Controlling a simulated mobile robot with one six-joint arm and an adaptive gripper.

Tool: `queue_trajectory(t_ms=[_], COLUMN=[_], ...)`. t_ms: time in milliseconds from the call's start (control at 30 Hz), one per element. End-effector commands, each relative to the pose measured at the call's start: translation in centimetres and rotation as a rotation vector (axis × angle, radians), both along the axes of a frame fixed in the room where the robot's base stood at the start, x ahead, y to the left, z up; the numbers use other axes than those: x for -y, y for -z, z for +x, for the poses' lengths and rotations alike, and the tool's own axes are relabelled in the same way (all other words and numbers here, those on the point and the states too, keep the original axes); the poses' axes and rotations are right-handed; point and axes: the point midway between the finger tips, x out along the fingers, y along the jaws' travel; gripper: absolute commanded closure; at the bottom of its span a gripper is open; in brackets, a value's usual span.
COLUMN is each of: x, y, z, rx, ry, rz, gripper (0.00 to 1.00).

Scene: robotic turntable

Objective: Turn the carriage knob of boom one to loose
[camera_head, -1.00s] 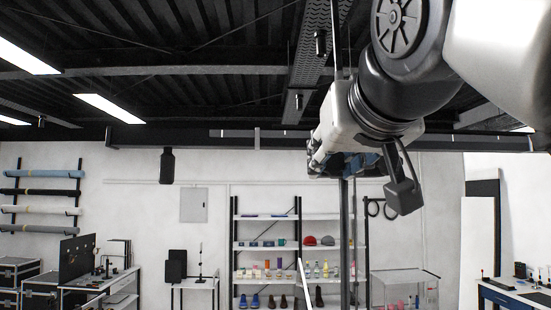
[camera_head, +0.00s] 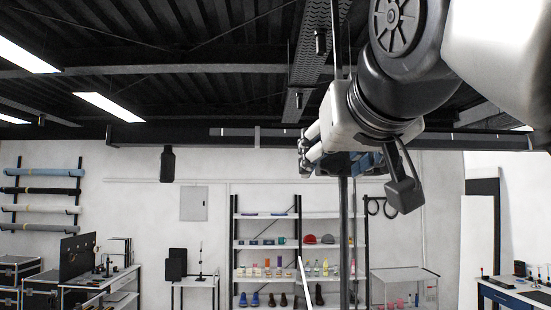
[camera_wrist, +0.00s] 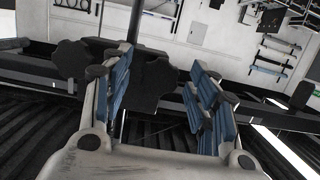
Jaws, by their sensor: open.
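In the wrist view a dark lobed knob (camera_wrist: 152,84) shows between the two blue-padded fingers of my gripper (camera_wrist: 161,60). The gripper is open; the left finger is close to the knob's edge and a wider gap lies on the right. I cannot tell whether the finger touches the knob. A second dark lobed knob (camera_wrist: 70,58) is outside the left finger. Which one is the carriage knob of boom one is not clear. In the head view my gripper (camera_head: 308,150) is high beside a dark upright post (camera_head: 343,215), and the knobs are hidden behind it.
A long dark horizontal beam (camera_head: 230,138) runs across under the ceiling. A perforated ceiling track (camera_head: 322,40) is above the gripper. A black hanging device (camera_head: 167,165) is to the left. Shelves (camera_head: 265,245) and benches stand far below; the air to the left is open.

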Motion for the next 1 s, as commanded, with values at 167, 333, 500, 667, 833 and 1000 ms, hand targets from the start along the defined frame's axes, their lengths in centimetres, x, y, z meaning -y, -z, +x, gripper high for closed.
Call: queue_trajectory(t_ms=[167, 333, 500, 667, 833, 1000], x=[0.0, -0.1, 0.0, 0.1, 0.0, 0.2], y=[-0.1, -0.5, -1.2, -1.9, -2.1, -2.3], z=[-0.1, -1.6, -5.1, -8.7, -10.4, -11.3], rx=[0.002, 0.004, 0.005, 0.004, -0.001, -0.001], ry=[0.0, -0.003, -0.006, -0.009, -0.01, -0.005], rz=[0.0, 0.001, 0.0, 0.0, -0.003, -0.001], gripper=[0.46, 0.46, 0.46, 0.46, 0.46, 0.46])
